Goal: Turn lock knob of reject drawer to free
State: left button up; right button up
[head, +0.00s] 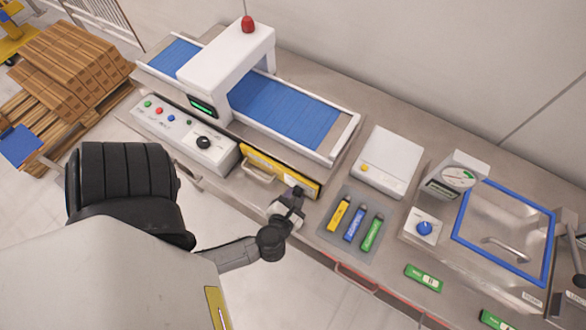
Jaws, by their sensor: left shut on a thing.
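The reject drawer (285,173) has a yellow front with a pale bar handle (257,174). It sits under the blue conveyor and looks closed. My left gripper (297,193) is at the right end of the drawer front, shut on the lock knob there. The knob itself is hidden behind the gripper, so its turned position cannot be seen. My right gripper is not in view.
A control panel (184,135) with a black dial lies left of the drawer. A grey mat (332,229) with yellow, blue and green tools is close right of my gripper. A white box (388,163) and a blue-rimmed chamber (505,233) stand further right.

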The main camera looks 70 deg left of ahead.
pick_arm(q)
jog(key=o, duration=0.9)
jog(key=shift+o, duration=0.2)
